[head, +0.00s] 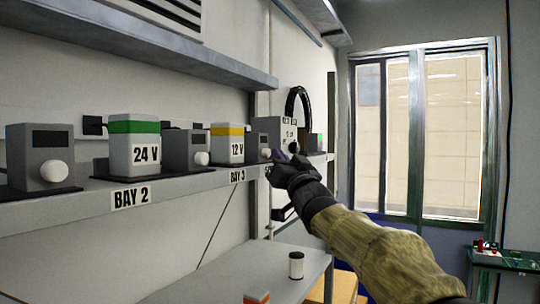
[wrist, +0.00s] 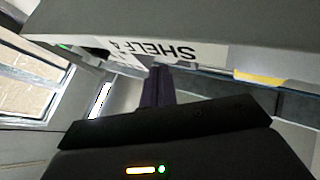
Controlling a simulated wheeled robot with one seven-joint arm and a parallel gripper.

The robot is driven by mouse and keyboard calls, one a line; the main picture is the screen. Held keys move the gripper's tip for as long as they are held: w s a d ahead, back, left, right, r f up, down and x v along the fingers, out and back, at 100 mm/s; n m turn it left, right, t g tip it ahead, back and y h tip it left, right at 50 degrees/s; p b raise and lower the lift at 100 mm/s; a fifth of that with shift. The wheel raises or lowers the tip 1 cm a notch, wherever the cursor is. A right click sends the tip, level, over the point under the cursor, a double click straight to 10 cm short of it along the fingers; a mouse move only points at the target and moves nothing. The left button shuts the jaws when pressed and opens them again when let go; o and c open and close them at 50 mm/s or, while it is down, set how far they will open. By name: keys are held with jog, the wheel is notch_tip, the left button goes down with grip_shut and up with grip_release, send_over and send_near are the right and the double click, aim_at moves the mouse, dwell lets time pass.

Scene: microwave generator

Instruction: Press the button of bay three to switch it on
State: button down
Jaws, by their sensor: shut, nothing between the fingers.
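The BAY 3 label (head: 237,176) is on the shelf front below a white 12 V block with a yellow band (head: 228,146). Just right of that block is a grey unit (head: 252,142) with a round white button (head: 266,153) on its front. My gripper (head: 279,160) is shut and empty, close to the right of this button in the head view; I cannot tell whether they touch. The closed fingers also show in the wrist view (wrist: 158,78), near a shelf edge with an upside-down SHELF label (wrist: 160,48). The button does not clearly show there.
Left along the shelf (head: 190,182) stand a 24 V block (head: 134,150) above the BAY 2 label (head: 131,196) and two more grey units with white buttons. A pale box (head: 272,125) stands behind my gripper. A lower bench (head: 240,285) holds a small canister (head: 296,265).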

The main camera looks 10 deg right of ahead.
jog(key=shift+w+a, duration=0.4)
jog(key=shift+a, duration=0.15)
dwell(1.1)
jog(key=shift+d, duration=0.1)
jog(key=shift+s+d, duration=0.55)
jog(key=shift+d, duration=0.1)
jog(key=shift+d, duration=0.1)
jog(key=s+d, duration=0.1)
jog(key=d, duration=0.1)
jog(key=s+d, duration=0.2)
jog(key=shift+s+d, duration=0.3)
jog(key=shift+d, duration=0.05)
jog(key=shift+f, duration=0.1)
dwell(3.2)
